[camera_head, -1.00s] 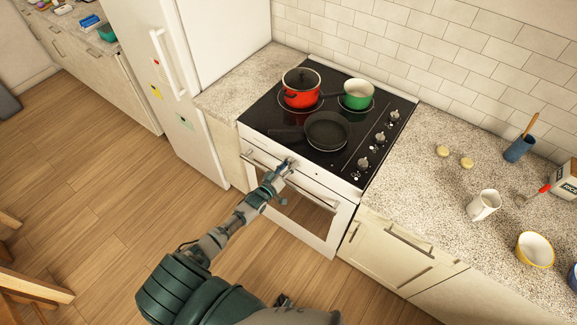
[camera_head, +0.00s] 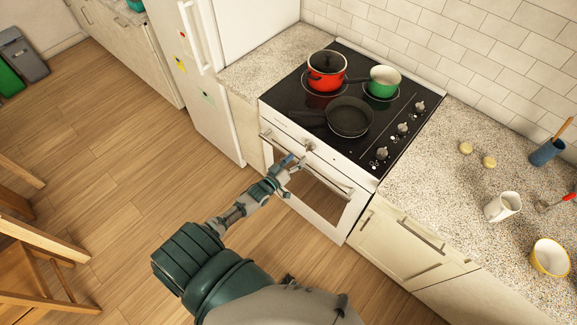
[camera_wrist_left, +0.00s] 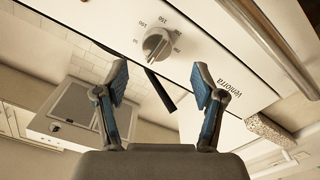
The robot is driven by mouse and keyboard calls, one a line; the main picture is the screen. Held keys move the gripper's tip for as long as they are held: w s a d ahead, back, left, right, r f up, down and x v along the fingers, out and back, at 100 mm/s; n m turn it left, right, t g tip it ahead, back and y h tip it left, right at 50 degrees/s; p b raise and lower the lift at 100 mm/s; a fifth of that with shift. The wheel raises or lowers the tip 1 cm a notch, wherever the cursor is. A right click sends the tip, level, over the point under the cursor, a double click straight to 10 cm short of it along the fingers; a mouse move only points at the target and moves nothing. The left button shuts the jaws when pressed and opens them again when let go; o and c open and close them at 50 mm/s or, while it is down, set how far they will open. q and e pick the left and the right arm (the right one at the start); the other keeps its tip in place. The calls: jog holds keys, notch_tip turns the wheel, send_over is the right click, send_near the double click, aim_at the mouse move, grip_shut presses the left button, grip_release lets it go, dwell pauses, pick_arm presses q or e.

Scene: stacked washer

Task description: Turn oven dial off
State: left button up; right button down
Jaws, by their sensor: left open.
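The oven dial (camera_head: 310,146) is a small round knob on the white front panel of the oven (camera_head: 322,208). In the left wrist view the dial (camera_wrist_left: 157,44) is silver-grey with a raised grip bar and printed numbers around it. My left gripper (camera_head: 293,163) is just in front of the oven, below and left of the dial in the head view. In the wrist view its two blue-padded fingers (camera_wrist_left: 160,79) are spread, with the dial beyond and between them. The fingers look apart from the dial and hold nothing. My right gripper is not in view.
The oven door handle (camera_head: 305,168) runs close below the panel. On the black cooktop stand a red pot (camera_head: 326,72), a green pot (camera_head: 383,83) and a dark pan (camera_head: 349,118). Cooktop knobs (camera_head: 403,128) line its right side. Open wooden floor (camera_head: 130,175) lies left.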

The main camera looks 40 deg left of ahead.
pick_arm(q)
jog(key=s, duration=0.5)
jog(key=shift+s+a+f, duration=0.1)
jog(key=shift+s+a, duration=0.15)
jog(key=shift+a, duration=0.05)
jog(key=s+d+f+m+g+y, duration=0.1)
jog(key=s+f+g, duration=0.4)
jog(key=f, duration=0.8)
jog(key=s+d+f+m+g+y, duration=0.1)
jog(key=s+f+g, duration=0.2)
jog(key=s+f, duration=0.75)
jog(key=s+d+f+m+g, duration=0.2)
jog(key=s+f, duration=0.4)
jog(key=s, duration=0.3)
jog(key=s+d+f+m+g, duration=0.1)
jog(key=s+d+f+g, duration=0.3)
jog(key=s, duration=0.5)
jog(key=s+d+f+m+g, duration=0.2)
jog(key=s+d+f+g, duration=0.1)
jog(key=s+f, duration=0.6)
jog(key=shift+s+d+m, duration=0.3)
jog(key=shift+s+d, duration=0.05)
jog(key=shift+d, duration=0.55)
